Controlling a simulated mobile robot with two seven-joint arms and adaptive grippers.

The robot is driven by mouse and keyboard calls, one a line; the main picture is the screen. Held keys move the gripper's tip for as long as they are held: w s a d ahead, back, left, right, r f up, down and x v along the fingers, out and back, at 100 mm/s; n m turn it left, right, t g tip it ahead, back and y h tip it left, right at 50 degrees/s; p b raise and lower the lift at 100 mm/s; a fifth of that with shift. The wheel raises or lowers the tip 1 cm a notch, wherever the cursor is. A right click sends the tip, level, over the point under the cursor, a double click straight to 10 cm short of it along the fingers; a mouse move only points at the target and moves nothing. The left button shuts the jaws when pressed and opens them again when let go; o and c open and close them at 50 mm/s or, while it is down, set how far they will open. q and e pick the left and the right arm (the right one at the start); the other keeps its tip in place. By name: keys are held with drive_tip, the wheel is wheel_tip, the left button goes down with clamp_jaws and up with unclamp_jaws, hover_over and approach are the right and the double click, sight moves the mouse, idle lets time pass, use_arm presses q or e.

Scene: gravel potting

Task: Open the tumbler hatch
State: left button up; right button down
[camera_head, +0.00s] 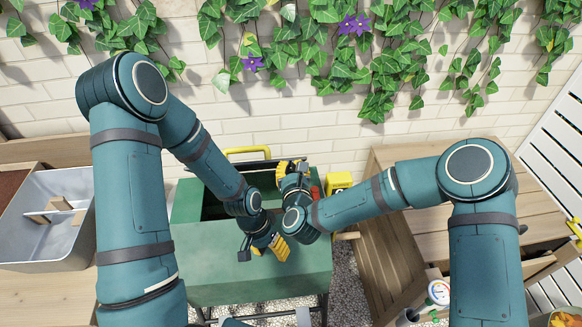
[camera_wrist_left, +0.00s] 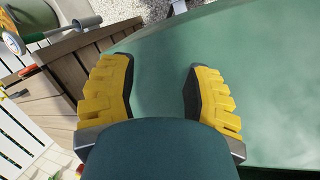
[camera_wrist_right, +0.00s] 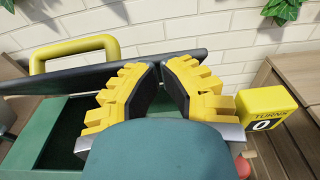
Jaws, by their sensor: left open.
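The green tumbler (camera_head: 255,275) stands at the centre with a dark opening (camera_head: 212,205) in its top. The hatch (camera_wrist_right: 55,84) is raised at the back of the opening, with a dark edge and a yellow handle (camera_wrist_right: 75,50); the handle also shows in the head view (camera_head: 247,151). My right gripper (camera_wrist_right: 160,65) is at the raised hatch's edge, right of the handle. Its fingertips are close together; whether the edge is between them is hidden.
A yellow counter reading TURNS 0 (camera_wrist_right: 266,107) is right of the tumbler. A metal tray (camera_head: 45,255) stands on the left wooden bench. A wooden table (camera_head: 430,235) is at right. A brick wall (camera_head: 320,125) with ivy closes the back.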

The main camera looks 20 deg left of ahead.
use_arm(q)
drive_tip(key=n+t, duration=0.2)
hover_over(296, 273)
drive_tip(key=s, duration=0.2)
use_arm(e)
drive_tip(key=shift+w, duration=0.1)
drive_tip(key=shift+w+a+r+b, duration=0.2)
drive_tip(key=shift+w+r+b, duration=0.3)
drive_tip(key=shift+b, duration=0.1)
drive_tip(key=w+r, duration=0.1)
drive_tip(key=w+a+r+b, duration=0.1)
drive_tip(key=shift+w+a, duration=0.15)
drive_tip(key=shift+w, duration=0.25)
use_arm(q)
drive_tip(key=shift+n+t, duration=0.5)
drive_tip(key=shift+n, duration=0.1)
drive_tip(key=shift+s+d+f+b, duration=0.15)
drive_tip(key=shift+d+f+b, duration=0.05)
drive_tip(key=shift+f, duration=0.85)
drive_tip(key=shift+s+d+f+b, duration=0.15)
drive_tip(key=shift+f, duration=0.9)
use_arm(e)
drive_tip(key=w+a+r+g, duration=0.1)
drive_tip(key=w+a, duration=0.2)
drive_tip(key=w, duration=0.3)
drive_tip(key=w+a+r+g+h, duration=0.1)
drive_tip(key=w+a, duration=0.2)
drive_tip(key=w, duration=0.3)
drive_tip(key=shift+w+g, duration=0.2)
drive_tip(key=shift+g, duration=0.2)
